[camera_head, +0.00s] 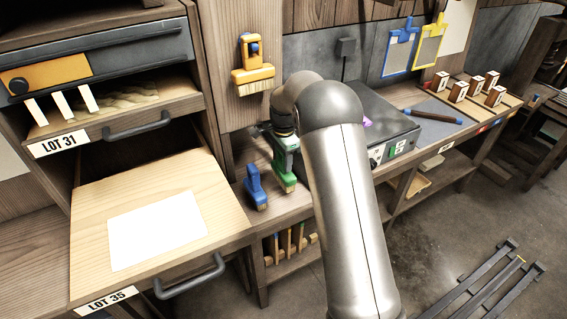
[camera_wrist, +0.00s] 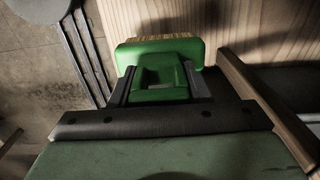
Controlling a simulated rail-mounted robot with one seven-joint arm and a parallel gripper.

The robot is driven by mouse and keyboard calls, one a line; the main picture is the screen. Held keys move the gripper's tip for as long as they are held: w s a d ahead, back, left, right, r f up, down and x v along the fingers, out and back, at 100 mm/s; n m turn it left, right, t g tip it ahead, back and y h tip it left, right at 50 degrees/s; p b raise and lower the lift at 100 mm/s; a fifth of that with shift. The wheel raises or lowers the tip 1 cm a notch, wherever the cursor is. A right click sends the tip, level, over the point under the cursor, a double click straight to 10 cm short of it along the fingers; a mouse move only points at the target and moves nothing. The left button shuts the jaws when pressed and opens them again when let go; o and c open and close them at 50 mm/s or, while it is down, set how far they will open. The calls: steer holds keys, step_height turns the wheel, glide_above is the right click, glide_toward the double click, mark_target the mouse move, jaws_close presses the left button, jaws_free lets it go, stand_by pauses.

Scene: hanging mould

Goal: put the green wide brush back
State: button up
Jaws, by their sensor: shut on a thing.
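The green wide brush (camera_head: 284,177) is in my gripper, bristles facing down, above or at the front part of the bench beside the blue brush; I cannot tell whether it touches the bench. In the wrist view the green brush (camera_wrist: 160,52) shows its wide head, with pale bristles at the top edge. My gripper (camera_wrist: 160,88) is shut on its handle, one dark finger on each side. In the head view my arm hides part of the gripper and of the bench behind.
A blue brush (camera_head: 256,188) stands close on the left. A yellow brush (camera_head: 253,72) hangs on the wooden panel. A dark box (camera_head: 372,125) stands on the right of the bench. The open LOT 35 drawer (camera_head: 95,205) juts out at left. Blue and yellow clipboards hang at back right.

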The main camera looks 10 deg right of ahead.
mark_target(283, 165)
steer(key=shift+f, duration=1.3)
steer(key=shift+f, duration=0.2)
steer(key=o, duration=1)
steer(key=shift+c, duration=0.2)
